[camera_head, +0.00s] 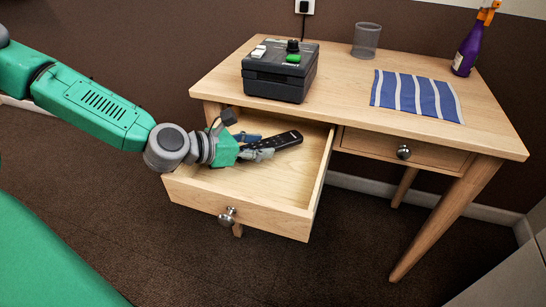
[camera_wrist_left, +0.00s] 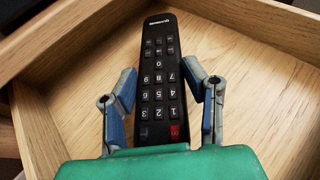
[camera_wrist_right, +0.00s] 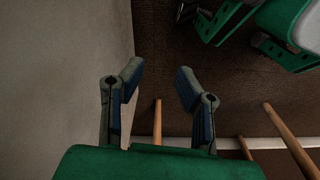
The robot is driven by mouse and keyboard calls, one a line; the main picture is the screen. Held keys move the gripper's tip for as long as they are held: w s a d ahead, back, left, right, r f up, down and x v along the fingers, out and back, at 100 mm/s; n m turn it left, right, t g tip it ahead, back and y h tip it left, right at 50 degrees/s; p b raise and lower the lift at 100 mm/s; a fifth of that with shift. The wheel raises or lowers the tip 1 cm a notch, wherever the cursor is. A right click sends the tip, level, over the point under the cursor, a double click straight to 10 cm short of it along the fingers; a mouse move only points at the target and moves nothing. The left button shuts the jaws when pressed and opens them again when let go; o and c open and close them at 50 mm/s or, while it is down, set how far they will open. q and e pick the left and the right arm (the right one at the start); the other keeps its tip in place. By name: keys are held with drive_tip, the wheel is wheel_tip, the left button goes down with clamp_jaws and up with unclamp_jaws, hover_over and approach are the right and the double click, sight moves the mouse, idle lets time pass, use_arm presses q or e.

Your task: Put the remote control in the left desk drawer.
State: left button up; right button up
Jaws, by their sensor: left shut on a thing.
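The black remote control (camera_head: 284,140) is in the fingers of my left gripper (camera_head: 254,146), over the open left desk drawer (camera_head: 265,218). In the left wrist view the remote (camera_wrist_left: 158,70) lies between the two fingers of my left gripper (camera_wrist_left: 165,95), its keypad facing the camera. The drawer's wooden floor (camera_wrist_left: 235,75) and walls show around and below it. I cannot tell whether the remote touches the drawer floor. My right gripper (camera_wrist_right: 158,95) shows only in its own wrist view, with its fingers apart and nothing between them.
The right drawer (camera_head: 375,148) is shut. A pale wall (camera_wrist_right: 65,70) is beside my right gripper.

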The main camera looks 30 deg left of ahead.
use_arm(q)
drive_tip(key=w+f, duration=0.1)
drive_tip(key=w+d+b, duration=0.1)
drive_tip(key=w+f+b, duration=0.1)
drive_tip(key=shift+w+d+f, duration=0.15)
drive_tip(key=shift+d+f, duration=0.2)
drive_tip(key=shift+r, duration=0.15)
drive_tip(key=o, duration=1.2)
drive_tip(key=p+v, duration=0.3)
drive_tip(key=v, duration=0.3)
drive_tip(key=shift+a+r, duration=0.15)
drive_tip(key=shift+r, duration=0.05)
drive_tip(key=shift+s+a+p, duration=0.15)
drive_tip(key=shift+s+p, duration=0.2)
drive_tip(key=shift+s, duration=0.3)
